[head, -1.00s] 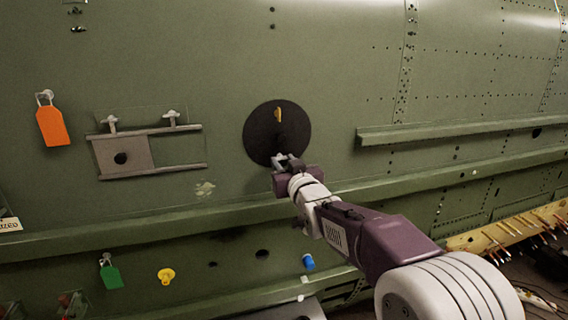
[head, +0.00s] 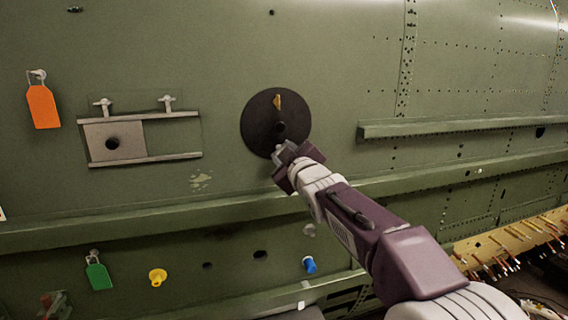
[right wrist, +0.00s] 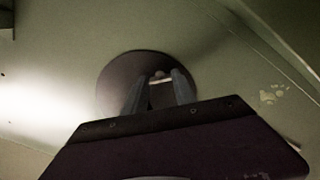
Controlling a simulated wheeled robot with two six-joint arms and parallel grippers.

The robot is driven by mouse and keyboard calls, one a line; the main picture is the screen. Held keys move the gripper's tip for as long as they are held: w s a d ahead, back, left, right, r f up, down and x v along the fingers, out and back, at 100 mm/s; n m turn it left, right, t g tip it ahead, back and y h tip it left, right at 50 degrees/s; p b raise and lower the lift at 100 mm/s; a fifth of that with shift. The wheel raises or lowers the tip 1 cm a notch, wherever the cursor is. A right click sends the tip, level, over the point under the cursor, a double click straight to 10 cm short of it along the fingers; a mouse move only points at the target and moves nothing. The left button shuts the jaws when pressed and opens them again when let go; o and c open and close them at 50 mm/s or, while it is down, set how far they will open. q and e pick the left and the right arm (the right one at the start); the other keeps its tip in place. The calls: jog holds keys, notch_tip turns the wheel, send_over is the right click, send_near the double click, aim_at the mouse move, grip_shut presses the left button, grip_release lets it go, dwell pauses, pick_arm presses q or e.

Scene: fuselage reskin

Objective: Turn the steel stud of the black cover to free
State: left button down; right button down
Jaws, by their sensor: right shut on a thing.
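In the right wrist view the black cover (right wrist: 118,78) lies behind the two fingers, and a small pale bit of the steel stud (right wrist: 160,77) shows between the tips. The stud's exact angle cannot be told. My left gripper is not in view.
Left of the cover, a grey plate (head: 125,140) sits between two rails below two studs. An orange tag (head: 43,107) hangs at far left, a green tag (head: 98,276) below. A yellow plug (head: 157,277) and a blue plug (head: 309,265) sit under the long green ledge (head: 180,222).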

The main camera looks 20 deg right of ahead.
jog(key=n+b, duration=0.1)
jog(key=n, duration=0.3)
jog(key=shift+n, duration=0.3)
jog(key=n, duration=0.5)
jog(key=shift+b, duration=0.35)
jog(key=shift+n, duration=0.3)
jog(key=c, duration=1)
grip_release()
jog(key=shift+a, duration=0.1)
jog(key=shift+s, duration=0.1)
jog(key=s, duration=0.9)
